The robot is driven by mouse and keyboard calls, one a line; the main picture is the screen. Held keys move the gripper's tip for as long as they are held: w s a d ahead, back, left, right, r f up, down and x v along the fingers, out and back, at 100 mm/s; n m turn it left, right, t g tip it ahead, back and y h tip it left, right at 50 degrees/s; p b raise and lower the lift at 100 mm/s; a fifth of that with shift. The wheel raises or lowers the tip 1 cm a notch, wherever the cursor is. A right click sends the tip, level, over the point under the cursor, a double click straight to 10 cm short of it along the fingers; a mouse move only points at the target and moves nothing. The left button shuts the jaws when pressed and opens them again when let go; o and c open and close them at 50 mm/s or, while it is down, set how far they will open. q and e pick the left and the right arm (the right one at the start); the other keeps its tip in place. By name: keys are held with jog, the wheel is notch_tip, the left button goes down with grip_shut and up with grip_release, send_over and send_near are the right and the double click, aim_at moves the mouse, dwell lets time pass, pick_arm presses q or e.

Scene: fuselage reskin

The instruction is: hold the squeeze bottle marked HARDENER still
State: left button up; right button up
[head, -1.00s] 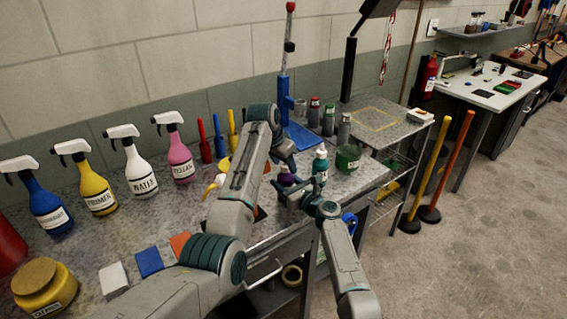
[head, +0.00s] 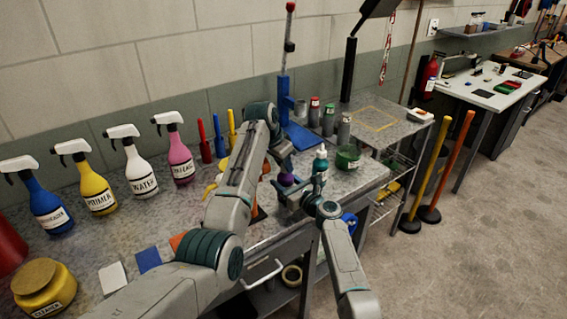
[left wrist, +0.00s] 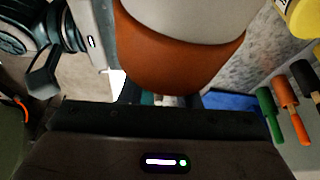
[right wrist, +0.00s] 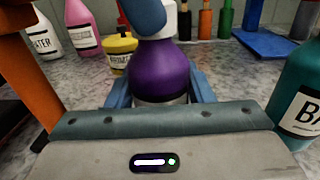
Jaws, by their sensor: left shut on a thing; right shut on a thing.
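My right gripper (right wrist: 160,92) is shut around a purple squeeze bottle (right wrist: 160,70) with a pale cap, upright at the bench's front edge. Its lettering is hidden, so I cannot read HARDENER on it. The purple bottle also shows in the head view (head: 287,180). My left gripper (head: 284,162) is just above and behind it, shut on an orange and grey thing (left wrist: 180,55) that fills much of the left wrist view; what it is I cannot tell. A blue part covers the top of the bottle's cap in the right wrist view.
A teal bottle (head: 320,168) stands close to the right of the purple one. A green tub (head: 347,158) and several small bottles stand behind. Spray bottles (head: 95,185) line the left, with sponges (head: 149,260) in front.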

pick_arm(q)
jog(key=shift+w+a+m+g+h, duration=0.1)
jog(key=shift+m+g+h, duration=0.25)
jog(key=shift+m, duration=0.9)
jog(key=shift+w+m+g+h, duration=0.15)
jog(key=shift+m+g, duration=0.3)
jog(key=shift+m, duration=0.8)
jog(key=o, duration=1)
jog(key=v, duration=1.2)
